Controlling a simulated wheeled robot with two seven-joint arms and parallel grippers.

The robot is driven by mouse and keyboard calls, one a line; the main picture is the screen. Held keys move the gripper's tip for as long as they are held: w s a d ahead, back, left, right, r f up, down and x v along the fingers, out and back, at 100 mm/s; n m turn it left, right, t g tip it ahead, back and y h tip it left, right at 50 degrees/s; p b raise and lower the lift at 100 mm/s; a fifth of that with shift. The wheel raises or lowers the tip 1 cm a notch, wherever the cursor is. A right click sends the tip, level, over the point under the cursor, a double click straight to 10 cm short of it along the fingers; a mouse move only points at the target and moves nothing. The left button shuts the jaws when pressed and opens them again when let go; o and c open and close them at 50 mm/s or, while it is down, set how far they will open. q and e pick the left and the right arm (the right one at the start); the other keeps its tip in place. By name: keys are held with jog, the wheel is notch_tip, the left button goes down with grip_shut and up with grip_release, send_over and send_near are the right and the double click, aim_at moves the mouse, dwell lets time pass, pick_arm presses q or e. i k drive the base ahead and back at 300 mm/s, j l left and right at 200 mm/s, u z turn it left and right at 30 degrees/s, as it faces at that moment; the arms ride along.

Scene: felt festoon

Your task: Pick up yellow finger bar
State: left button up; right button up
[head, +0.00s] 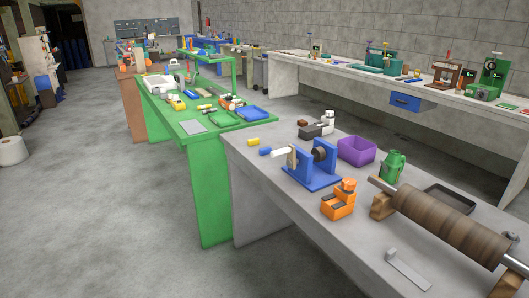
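A small yellow bar (254,142) lies at the far left corner of the grey workbench (262,172). It is small in the picture, and I cannot tell for sure that it is the yellow finger bar. Neither of my grippers shows in the head view.
Near the yellow bar stand a blue-framed device (311,178), a purple bin (356,151) and an orange block tool (339,202). A large brown roller (447,222) and a green can (394,166) are on the right. The floor left of the benches is open.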

aim_at(256, 141)
jog(key=i+z, duration=0.1)
jog(key=z, duration=0.4)
jog(key=i+j+z, duration=0.35)
jog(key=j+z, duration=0.2)
jog(key=i+j, duration=0.15)
jog(key=j, duration=0.15)
jog(key=i+j+z, duration=0.1)
jog(key=j, duration=0.2)
jog(key=i+j, duration=0.2)
jog(key=j, duration=0.15)
jog(key=i+j, duration=0.15)
jog(key=j, duration=0.15)
jog(key=i+j+z, duration=0.1)
jog(key=j, duration=0.25)
jog(key=i, duration=0.05)
